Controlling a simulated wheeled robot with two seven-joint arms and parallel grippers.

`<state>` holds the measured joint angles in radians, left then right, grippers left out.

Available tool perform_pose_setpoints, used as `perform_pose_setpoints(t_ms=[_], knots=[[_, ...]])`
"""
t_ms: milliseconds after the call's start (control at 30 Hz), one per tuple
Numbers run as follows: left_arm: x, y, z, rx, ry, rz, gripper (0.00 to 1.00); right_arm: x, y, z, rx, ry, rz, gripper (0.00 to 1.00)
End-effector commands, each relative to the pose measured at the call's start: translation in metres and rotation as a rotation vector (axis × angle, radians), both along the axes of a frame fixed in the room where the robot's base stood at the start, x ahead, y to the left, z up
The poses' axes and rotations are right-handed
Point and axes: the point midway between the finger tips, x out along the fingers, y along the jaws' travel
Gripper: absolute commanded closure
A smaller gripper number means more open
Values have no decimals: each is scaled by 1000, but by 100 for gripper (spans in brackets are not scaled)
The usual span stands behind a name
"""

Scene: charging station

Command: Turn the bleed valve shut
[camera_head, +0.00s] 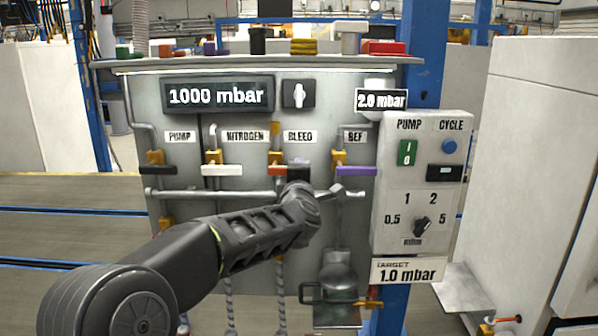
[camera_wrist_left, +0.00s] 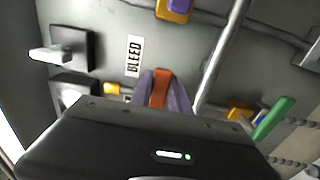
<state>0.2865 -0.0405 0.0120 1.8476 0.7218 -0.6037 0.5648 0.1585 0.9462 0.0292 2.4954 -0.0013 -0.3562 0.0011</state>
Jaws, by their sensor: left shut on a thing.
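The bleed valve's orange-red lever (camera_wrist_left: 159,90) sits between the two fingers of my left gripper (camera_wrist_left: 162,95) in the wrist view, beside the BLEED label (camera_wrist_left: 133,56). The gripper is shut on the lever. In the head view my left gripper (camera_head: 298,172) reaches the panel from the lower left, just below the BLEED label (camera_head: 299,136). Only a short red end of the lever (camera_head: 266,171) shows there, lying roughly level; my gripper hides the rest. The yellow valve body (camera_head: 277,158) shows just above. My right gripper is out of view.
A black pump lever (camera_head: 158,170) and white nitrogen lever (camera_head: 222,170) are left of the bleed valve, a purple lever (camera_head: 356,171) right. A horizontal pipe (camera_head: 210,194) runs below. The display (camera_head: 219,96) reads 1000 mbar. A control box (camera_head: 420,180) stands at right.

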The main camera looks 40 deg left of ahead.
Motion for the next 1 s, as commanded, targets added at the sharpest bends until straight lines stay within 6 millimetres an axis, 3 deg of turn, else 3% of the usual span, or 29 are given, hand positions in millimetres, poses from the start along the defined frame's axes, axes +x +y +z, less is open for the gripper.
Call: perform_pose_setpoints(t_ms=[100, 133, 400, 767, 1000], knots=[[0, -1, -2, 1, 5, -2, 100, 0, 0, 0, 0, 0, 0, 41], [0, -1, -2, 1, 5, -2, 77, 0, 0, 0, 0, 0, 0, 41], [0, 0, -1, 0, 3, -1, 56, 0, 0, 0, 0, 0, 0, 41], [-4, -4, -1, 0, 0, -1, 56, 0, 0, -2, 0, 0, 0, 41], [-31, -26, -1, -1, -2, -2, 56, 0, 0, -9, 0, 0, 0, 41]])
